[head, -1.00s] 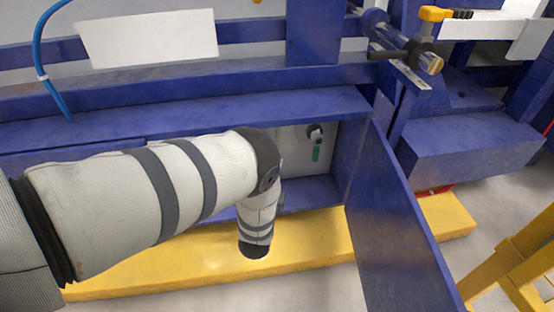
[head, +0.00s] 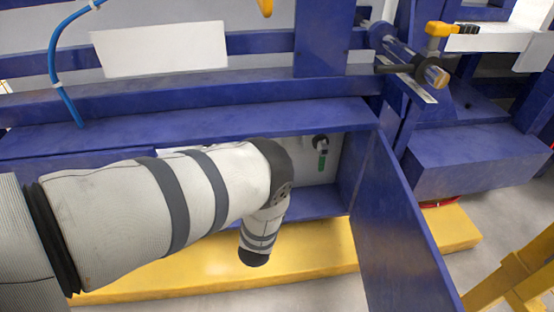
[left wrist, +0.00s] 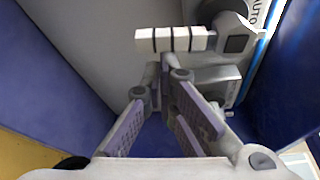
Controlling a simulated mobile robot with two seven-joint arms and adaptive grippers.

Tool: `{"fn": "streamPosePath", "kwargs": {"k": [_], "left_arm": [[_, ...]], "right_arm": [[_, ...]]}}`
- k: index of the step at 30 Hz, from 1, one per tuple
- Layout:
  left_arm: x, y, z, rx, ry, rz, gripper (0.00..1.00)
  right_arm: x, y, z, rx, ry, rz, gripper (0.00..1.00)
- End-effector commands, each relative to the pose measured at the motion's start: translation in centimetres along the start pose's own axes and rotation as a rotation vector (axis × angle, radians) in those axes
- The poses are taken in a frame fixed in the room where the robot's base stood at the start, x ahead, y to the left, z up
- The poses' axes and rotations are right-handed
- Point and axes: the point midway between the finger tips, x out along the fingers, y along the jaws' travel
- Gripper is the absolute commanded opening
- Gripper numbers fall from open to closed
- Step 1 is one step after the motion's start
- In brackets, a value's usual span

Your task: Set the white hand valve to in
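A white handle with dark bands (left wrist: 172,40) lies level in the left wrist view. It joins a grey-white valve body (left wrist: 225,38) at its right. It appears to be the white hand valve; my arm seems to hide it in the head view. My left gripper (left wrist: 161,66) points toward the handle, its fingertips close together just below the handle's middle. Nothing shows held between them; whether they touch the handle is unclear. In the head view my left arm reaches into the blue cabinet, its gripper hidden. My right gripper is not in view.
The blue cabinet's open door (head: 400,225) stands right of my arm. A valve with a green handle (head: 322,160) is on the cabinet's back wall. A yellow base beam (head: 310,260) runs along below. Blue walls flank the gripper closely. A label reading AUTO is beside the valve.

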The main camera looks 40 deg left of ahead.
Motion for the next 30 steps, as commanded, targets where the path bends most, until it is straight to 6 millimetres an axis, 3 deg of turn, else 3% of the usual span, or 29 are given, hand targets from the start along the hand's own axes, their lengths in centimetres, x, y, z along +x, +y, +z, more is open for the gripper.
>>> {"fn": "streamPosePath", "kwargs": {"k": [18, 30], "left_arm": [[-0.9, 0.5, 2.5, 0.396, -0.001, 0.137, 0.0], [-1.1, 0.6, 3.2, 0.391, -0.001, 0.136, 0.0]], "right_arm": [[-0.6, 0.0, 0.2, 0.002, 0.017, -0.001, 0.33], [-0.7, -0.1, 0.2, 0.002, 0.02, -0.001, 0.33]]}}
